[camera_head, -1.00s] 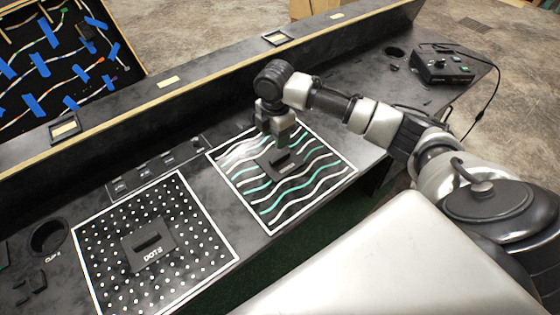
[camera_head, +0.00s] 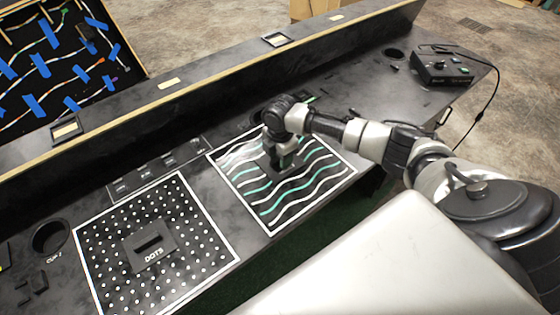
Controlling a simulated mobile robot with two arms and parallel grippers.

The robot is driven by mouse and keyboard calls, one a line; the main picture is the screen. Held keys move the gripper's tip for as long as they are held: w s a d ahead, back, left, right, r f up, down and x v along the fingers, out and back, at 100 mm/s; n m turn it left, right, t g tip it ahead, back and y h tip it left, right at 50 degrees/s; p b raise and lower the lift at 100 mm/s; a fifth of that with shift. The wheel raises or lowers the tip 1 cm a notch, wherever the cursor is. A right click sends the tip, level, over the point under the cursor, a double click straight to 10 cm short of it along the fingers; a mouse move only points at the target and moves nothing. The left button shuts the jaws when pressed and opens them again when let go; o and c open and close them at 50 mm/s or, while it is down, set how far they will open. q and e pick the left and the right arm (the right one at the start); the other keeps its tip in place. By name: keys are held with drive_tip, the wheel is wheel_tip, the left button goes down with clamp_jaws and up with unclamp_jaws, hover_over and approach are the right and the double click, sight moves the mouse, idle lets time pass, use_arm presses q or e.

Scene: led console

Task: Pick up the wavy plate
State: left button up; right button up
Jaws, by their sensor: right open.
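The wavy plate (camera_head: 262,212) is a black square panel with a white border and white and teal wavy lines. It lies flat on the dark console, right of the dotted plate. A dark raised handle block (camera_head: 297,168) stands at its middle, now partly hidden by my gripper. My right gripper (camera_head: 281,164) is low over this handle, pointing down, with its jaws open. I cannot tell whether the fingers straddle the handle or touch it. My left gripper is not in view.
A dotted plate (camera_head: 190,262) labelled DOTS with its own handle lies to the left. A cup hole (camera_head: 50,237) is at the far left. A raised ledge (camera_head: 210,88) runs behind the plates. A control box (camera_head: 441,68) with a cable stands at the back right.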

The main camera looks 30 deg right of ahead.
clamp_jaws()
drive_tip(key=shift+r, duration=0.1)
idle(0.4)
